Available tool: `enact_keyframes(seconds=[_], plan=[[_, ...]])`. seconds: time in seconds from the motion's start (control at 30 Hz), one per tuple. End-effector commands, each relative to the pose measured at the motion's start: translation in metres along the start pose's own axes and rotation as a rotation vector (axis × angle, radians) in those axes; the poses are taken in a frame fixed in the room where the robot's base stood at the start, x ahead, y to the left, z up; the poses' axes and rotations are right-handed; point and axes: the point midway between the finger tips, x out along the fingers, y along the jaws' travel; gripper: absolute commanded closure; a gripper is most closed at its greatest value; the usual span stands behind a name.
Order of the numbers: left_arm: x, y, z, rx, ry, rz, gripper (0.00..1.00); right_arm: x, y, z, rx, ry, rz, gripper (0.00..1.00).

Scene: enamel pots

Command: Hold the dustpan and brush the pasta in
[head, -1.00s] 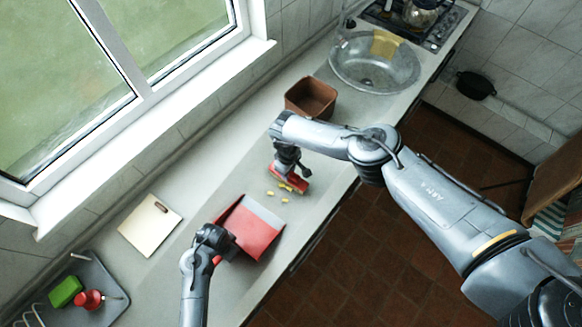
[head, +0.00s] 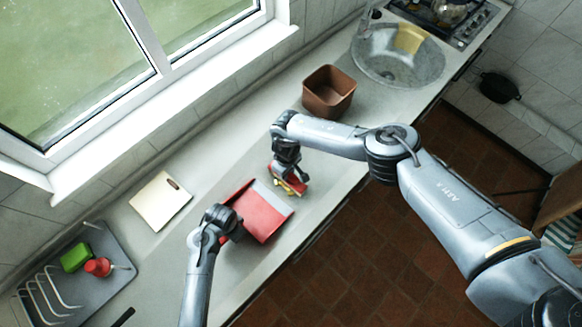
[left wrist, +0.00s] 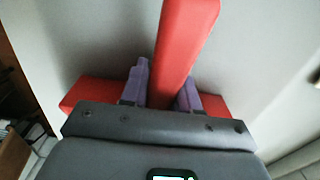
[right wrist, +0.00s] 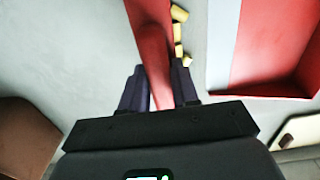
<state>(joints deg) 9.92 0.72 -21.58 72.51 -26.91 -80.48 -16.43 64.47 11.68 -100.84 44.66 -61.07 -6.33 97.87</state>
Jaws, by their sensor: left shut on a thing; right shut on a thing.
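The red dustpan (head: 262,222) lies on the counter, its grey lip (head: 276,199) facing the brush. My left gripper (head: 230,224) is shut on the dustpan's handle; the red handle (left wrist: 184,50) stands between its fingers in the left wrist view. My right gripper (head: 284,172) is shut on the red brush (head: 292,183) just beyond the lip. In the right wrist view the brush (right wrist: 150,35) passes between the fingers. Several yellow pasta pieces (right wrist: 179,50) lie along the brush's side that faces the dustpan (right wrist: 268,45), short of its lip. In the head view the brush and gripper mostly hide them.
A brown bin (head: 328,92) stands behind the brush, before the sink (head: 398,60). A cutting board (head: 160,201) lies left of the dustpan. A grey rack tray (head: 88,290) with a green sponge (head: 75,257) is at lower left. The counter's front edge is close to the dustpan.

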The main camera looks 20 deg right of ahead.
Motion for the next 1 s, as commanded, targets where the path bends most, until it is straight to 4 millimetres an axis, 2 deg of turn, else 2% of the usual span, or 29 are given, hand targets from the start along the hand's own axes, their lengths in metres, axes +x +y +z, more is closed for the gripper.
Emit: enact_keyframes(seconds=[0.53, 1.0], plan=[[0.0, 0.0, 0.0, 0.0, 0.0, 0.0, 0.97, 0.0, -0.036, -0.001, -0.001, 0.0, -0.001, 1.0], [0.0, 0.0, 0.0, 0.0, 0.0, 0.0, 0.97, 0.0, -0.04, -0.001, 0.0, 0.001, 0.0, 1.0]])
